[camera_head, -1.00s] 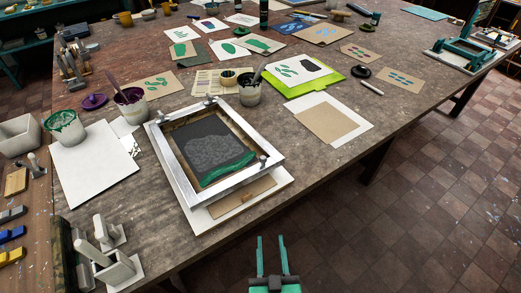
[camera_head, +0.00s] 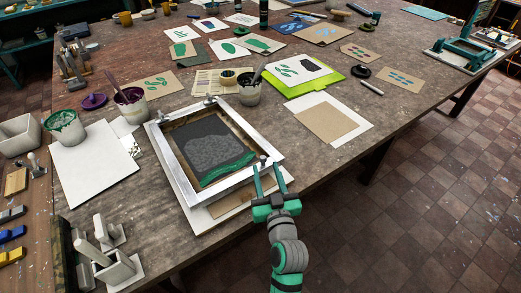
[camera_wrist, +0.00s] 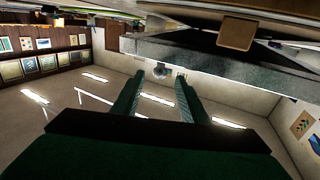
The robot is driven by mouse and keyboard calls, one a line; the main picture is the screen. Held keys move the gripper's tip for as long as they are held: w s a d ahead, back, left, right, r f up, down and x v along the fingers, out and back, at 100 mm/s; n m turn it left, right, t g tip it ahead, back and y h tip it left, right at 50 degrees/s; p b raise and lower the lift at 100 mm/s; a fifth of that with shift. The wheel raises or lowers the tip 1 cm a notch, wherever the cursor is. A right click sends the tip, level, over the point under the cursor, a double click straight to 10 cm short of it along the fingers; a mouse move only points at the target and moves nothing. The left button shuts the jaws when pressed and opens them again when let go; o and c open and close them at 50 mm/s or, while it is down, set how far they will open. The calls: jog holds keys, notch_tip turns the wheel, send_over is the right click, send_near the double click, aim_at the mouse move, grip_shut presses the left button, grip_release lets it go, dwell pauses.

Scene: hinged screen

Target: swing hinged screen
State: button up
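The hinged screen (camera_head: 172,170) is a silver rectangular frame lying flat or nearly flat on the table, with dark mesh (camera_head: 205,145) and a band of green ink (camera_head: 229,167) along its near side. Small knobs stand at its far corner and near right corner. My gripper (camera_head: 267,176) is open and empty, with its two teal fingers at the screen's near right corner. I cannot tell whether they touch it. In the wrist view a grey bar (camera_wrist: 225,60), likely the frame's edge, crosses above the open fingers (camera_wrist: 160,92).
A brown card on white paper (camera_head: 328,122) lies right of the screen. A grey ink pot (camera_head: 250,93) stands close behind it. A white board (camera_head: 95,165), a green pot (camera_head: 65,128) and a purple pot (camera_head: 130,104) are at left. Floor is clear at right.

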send_over(260, 150)
jog(key=s, duration=0.5)
grip_shut()
